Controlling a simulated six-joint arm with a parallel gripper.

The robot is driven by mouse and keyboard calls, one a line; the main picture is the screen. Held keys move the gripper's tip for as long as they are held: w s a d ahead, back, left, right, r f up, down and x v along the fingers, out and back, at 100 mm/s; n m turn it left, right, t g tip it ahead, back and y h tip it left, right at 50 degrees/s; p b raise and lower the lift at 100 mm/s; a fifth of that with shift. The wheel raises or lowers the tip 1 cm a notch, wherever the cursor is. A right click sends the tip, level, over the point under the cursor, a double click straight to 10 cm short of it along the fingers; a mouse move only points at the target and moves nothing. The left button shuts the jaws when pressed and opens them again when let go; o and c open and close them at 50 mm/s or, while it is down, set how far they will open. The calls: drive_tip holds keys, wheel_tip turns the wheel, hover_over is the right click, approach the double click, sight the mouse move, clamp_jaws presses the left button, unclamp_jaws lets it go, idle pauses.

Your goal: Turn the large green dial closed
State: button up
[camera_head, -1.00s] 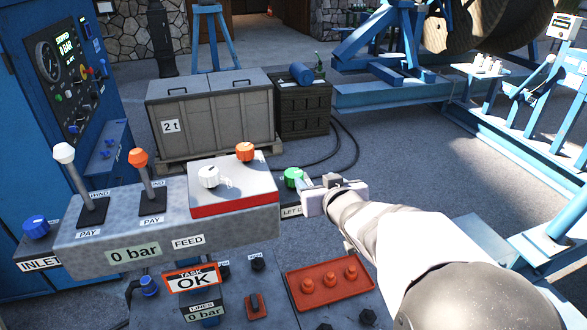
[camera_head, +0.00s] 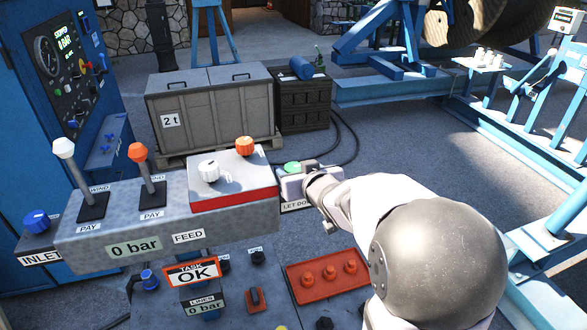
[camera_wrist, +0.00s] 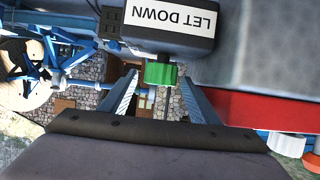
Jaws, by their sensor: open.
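The green dial (camera_head: 291,167) sits at the right end of the control console, by the LET DOWN label; my gripper partly covers it in the head view. In the wrist view the dial (camera_wrist: 160,73) shows its ribbed green side, sticking out of a dark housing (camera_wrist: 168,40). My gripper (camera_head: 302,169) is at the dial. In the wrist view its two fingers are apart, one on each side of the dial, with gaps visible between. I cannot tell how deep the dial sits between them. The dial's pointer mark is hidden.
The grey console (camera_head: 120,238) carries a white knob (camera_head: 208,170), an orange knob (camera_head: 244,146) and two levers. A red panel with orange buttons (camera_head: 328,282) lies below. A grey crate (camera_head: 212,112) stands behind.

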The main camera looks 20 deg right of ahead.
drive_tip(key=shift+x, duration=0.9)
drive_tip(key=shift+c, duration=0.3)
drive_tip(key=c, duration=1)
